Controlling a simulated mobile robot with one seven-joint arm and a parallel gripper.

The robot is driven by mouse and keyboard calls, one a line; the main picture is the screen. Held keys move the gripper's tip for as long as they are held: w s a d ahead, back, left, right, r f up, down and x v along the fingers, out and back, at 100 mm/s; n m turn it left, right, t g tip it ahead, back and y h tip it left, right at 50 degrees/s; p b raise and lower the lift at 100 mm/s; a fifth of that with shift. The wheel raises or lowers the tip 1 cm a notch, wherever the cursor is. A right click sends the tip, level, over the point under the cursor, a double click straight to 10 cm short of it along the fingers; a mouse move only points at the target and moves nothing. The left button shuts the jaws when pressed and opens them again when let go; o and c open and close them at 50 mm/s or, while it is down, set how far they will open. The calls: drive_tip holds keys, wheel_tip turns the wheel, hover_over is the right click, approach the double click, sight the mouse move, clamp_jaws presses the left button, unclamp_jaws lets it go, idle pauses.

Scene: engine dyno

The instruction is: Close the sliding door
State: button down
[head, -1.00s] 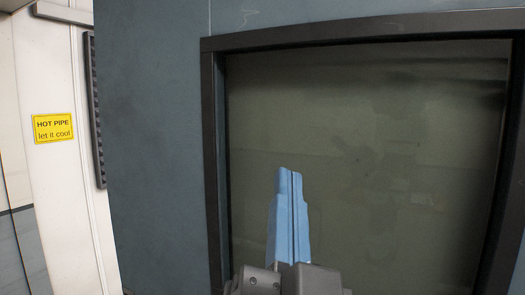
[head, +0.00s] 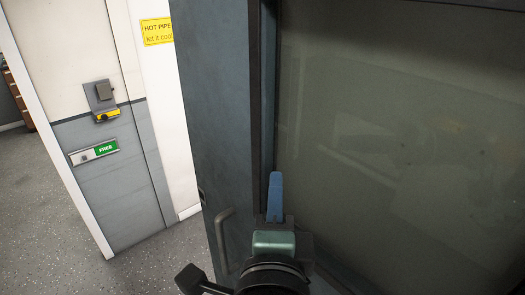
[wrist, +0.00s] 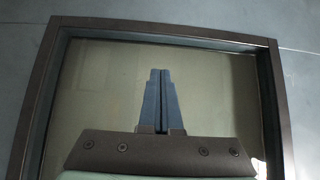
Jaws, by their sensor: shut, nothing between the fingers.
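The sliding door (head: 215,120) is a dark blue-grey panel with a large dark-framed window (head: 400,150). A grey bar handle (head: 224,240) sits on the panel low down, left of the window, in the head view. My gripper (head: 275,175) has blue fingers, which are shut and empty. In the head view it is right of the handle, in front of the window's left edge. In the wrist view the shut fingers (wrist: 161,72) point at the window pane (wrist: 215,90), inside its dark frame. I cannot tell whether the fingertips touch the pane.
To the left is a pale wall or door (head: 85,50) with a grey lower band, a latch (head: 103,100) and a green FREE sign (head: 95,152). A yellow HOT PIPE sign (head: 157,31) hangs beside the panel. Speckled floor (head: 160,265) is clear at lower left.

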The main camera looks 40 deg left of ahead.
sight(264, 133)
drive_tip(key=b, duration=0.2)
drive_tip(key=w+b, duration=0.1)
drive_tip(key=b, duration=0.2)
drive_tip(key=shift+w+a+f, duration=0.1)
drive_tip(key=shift+a+f, duration=0.15)
drive_tip(key=shift+a, duration=0.05)
drive_tip(key=shift+b, duration=0.75)
drive_tip(key=p+x, duration=0.1)
drive_tip(key=x, duration=0.1)
drive_tip(key=p+x, duration=0.1)
drive_tip(key=x, duration=0.2)
drive_tip(key=r+p+x, duration=0.1)
drive_tip(key=p+x, duration=0.1)
drive_tip(key=x, duration=0.1)
drive_tip(key=shift+d, duration=0.1)
drive_tip(key=a, duration=0.1)
drive_tip(key=a+p, duration=0.1)
drive_tip(key=shift+w+a, duration=0.25)
drive_tip(key=shift+w+a+f+p, duration=0.1)
drive_tip(key=shift+a+f+p, duration=0.15)
drive_tip(key=shift+a, duration=0.3)
